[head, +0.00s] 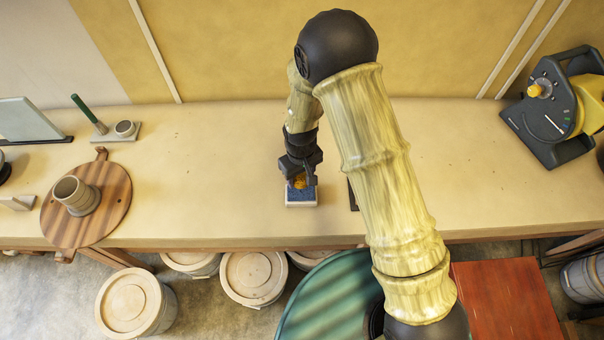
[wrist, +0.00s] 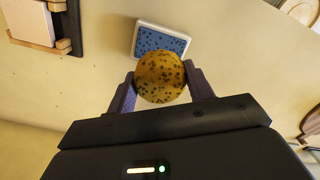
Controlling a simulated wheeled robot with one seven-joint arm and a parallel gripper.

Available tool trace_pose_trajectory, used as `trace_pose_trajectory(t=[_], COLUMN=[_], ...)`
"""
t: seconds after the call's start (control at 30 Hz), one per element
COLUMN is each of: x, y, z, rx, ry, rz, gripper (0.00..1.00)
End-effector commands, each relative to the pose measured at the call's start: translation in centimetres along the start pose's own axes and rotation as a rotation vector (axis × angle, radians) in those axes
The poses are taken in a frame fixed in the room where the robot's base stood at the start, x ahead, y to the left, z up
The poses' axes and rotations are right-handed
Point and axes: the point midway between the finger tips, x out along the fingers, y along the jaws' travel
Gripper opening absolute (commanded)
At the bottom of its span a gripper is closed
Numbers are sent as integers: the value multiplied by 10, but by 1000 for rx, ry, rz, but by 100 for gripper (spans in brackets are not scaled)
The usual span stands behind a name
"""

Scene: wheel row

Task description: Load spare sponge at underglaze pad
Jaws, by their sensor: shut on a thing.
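My gripper (head: 299,180) is shut on a round yellow sponge (wrist: 160,78) with dark specks; in the wrist view the sponge sits between the two fingertips. The underglaze pad (head: 301,197) is a small white-edged block with a blue speckled top, on the bench near its front edge. The pad also shows in the wrist view (wrist: 160,41), just beyond the sponge. The sponge overlaps the pad's edge in that view, and I cannot tell whether the two touch. In the head view the sponge (head: 299,183) is partly hidden by the fingers.
A round wooden board (head: 112,206) with a grey cup (head: 76,195) stands at the left of the bench (head: 220,165). A yellow and black machine (head: 556,105) stands at the right. A dark-framed holder with a pale block (wrist: 38,22) lies near the pad.

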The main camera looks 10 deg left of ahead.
Motion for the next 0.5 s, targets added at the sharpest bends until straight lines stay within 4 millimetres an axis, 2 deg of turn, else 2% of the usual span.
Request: trace_pose_trajectory(t=[0.27, 0.5], x=[2, 17], y=[2, 4], z=[0, 1], rx=[4, 7], ry=[0, -2], rz=[0, 0], gripper=[34, 34])
